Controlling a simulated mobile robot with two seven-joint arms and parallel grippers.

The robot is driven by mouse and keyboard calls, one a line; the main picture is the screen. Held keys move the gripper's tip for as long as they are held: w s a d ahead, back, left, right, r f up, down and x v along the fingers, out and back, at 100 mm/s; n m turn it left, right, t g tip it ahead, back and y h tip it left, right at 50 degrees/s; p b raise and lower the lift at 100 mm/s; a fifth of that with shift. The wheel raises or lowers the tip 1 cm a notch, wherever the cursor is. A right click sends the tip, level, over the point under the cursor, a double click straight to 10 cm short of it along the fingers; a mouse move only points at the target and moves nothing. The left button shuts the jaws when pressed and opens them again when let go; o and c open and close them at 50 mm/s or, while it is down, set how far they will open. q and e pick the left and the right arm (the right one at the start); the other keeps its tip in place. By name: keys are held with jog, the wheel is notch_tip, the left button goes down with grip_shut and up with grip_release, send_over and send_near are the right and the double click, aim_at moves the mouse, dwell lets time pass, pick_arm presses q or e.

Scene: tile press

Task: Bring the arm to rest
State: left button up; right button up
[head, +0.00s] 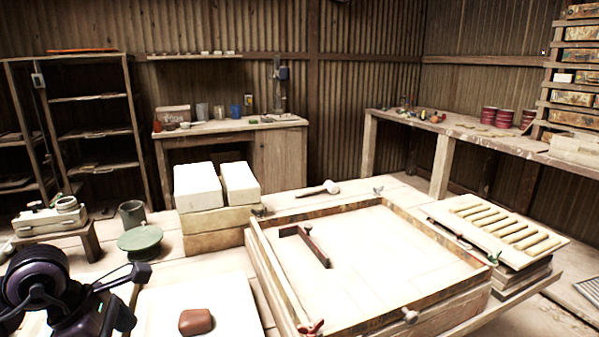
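My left arm (45,285) comes in at the lower left corner, dark with purple parts. Its gripper end (120,297) is over the near left side of the table, left of a pale board (225,305) with a reddish-brown clay lump (196,321). I cannot make out whether its fingers are open or shut, and nothing shows held in it. My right arm and gripper are out of view. A large wooden frame (272,272) with a pale bed stands on the table's middle, and a dark angled wooden bar (315,247) lies inside it.
Pale blocks (198,187) stand behind the frame's left corner. A green turntable (140,239) and a dark cup (132,214) are near my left arm. A mallet (318,189) lies behind the frame. A slatted rack (505,230) is at right. The board's back part is clear.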

pick_arm(q)
jog(key=s+d+r+n+t+h+p, duration=0.2)
jog(key=s+d+n+h+p, duration=0.1)
jog(key=s+d+n+h, duration=0.65)
jog(key=a+f+n+t+y+p, duration=0.1)
jog(key=a+f+n+t+y, duration=0.15)
jog(key=n+t, duration=0.45)
jog(key=a+f+n+t+y+p, duration=0.1)
jog(key=a+f+n+t+y, duration=0.15)
jog(key=n, duration=0.85)
jog(key=a+f+n+t+y+p, duration=0.1)
jog(key=f+n+t+y, duration=0.1)
jog(key=n+t+y, duration=0.45)
jog(key=s+f+n+g+y+p, duration=0.2)
jog(key=s+f+n+g, duration=0.7)
jog(key=s+f+n, duration=0.3)
jog(key=shift+f+n, duration=0.65)
jog(key=shift+n, duration=0.45)
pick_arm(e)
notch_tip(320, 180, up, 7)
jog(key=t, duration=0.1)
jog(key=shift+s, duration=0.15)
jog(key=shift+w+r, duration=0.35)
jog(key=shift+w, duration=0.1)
